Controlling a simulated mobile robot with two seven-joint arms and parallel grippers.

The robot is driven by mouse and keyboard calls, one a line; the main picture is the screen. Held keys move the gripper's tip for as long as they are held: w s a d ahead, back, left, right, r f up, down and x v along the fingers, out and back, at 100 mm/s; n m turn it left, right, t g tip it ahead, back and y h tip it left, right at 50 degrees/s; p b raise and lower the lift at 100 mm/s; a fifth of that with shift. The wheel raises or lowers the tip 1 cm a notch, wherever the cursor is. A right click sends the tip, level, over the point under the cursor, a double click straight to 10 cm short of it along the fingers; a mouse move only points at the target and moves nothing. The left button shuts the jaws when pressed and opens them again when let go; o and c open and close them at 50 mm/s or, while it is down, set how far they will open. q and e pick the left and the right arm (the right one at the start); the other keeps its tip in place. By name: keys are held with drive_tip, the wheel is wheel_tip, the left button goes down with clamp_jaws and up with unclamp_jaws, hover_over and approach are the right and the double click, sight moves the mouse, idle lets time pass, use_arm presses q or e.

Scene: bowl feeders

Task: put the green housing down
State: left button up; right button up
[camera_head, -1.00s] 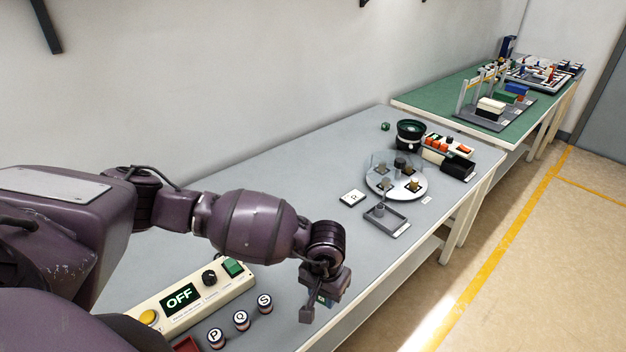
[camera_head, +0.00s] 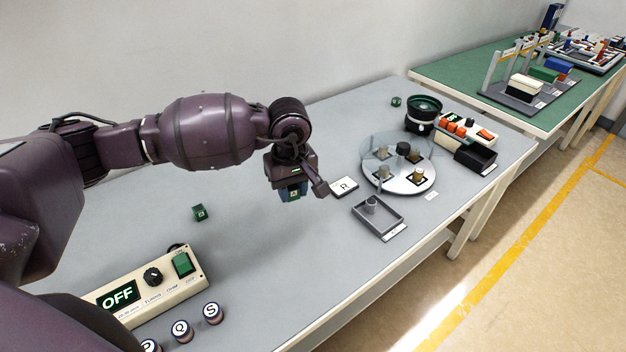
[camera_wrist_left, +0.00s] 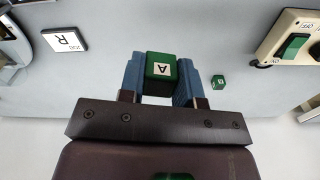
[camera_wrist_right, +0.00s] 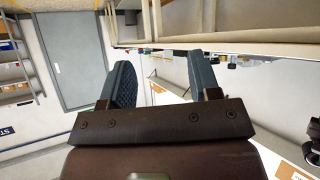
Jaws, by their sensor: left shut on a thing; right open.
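My left gripper (camera_head: 292,192) is shut on a green housing (camera_wrist_left: 161,67) marked with a letter A. In the left wrist view the housing sits between the blue fingers, with the grey table top behind it. In the head view the wrist hides most of it, and the gap below it cannot be told exactly. A second small green housing (camera_head: 200,212) rests on the table, left of the gripper; it also shows in the left wrist view (camera_wrist_left: 218,81). My right gripper (camera_wrist_right: 160,68) is open and empty, away from the table top.
A card marked R (camera_head: 344,187), a round clear-topped turntable (camera_head: 418,189) and a grey tray (camera_head: 388,226) are right of the left gripper. A control box reading OFF (camera_head: 150,300) stands at the near left. Bare table (camera_head: 270,250) lies between.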

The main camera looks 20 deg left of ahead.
use_arm(q)
drive_tip(key=w+a+r+n+b, duration=0.3)
drive_tip(key=r+n, duration=0.2)
drive_tip(key=n, duration=0.1)
drive_tip(key=b, duration=0.1)
hover_over(291, 225)
drive_tip(key=shift+n, duration=0.4)
wheel_tip(291, 225, down, 12)
drive_tip(key=shift+w+f, duration=0.1)
drive_tip(key=shift+f, duration=0.65)
wheel_tip(291, 225, down, 6)
drive_tip(key=shift+r+b, duration=0.1)
drive_tip(key=shift+b, duration=0.35)
use_arm(e)
wheel_tip(291, 225, down, 6)
drive_tip(key=s, duration=0.1)
drive_tip(key=shift+a+g, duration=0.15)
drive_tip(key=shift+g, duration=0.25)
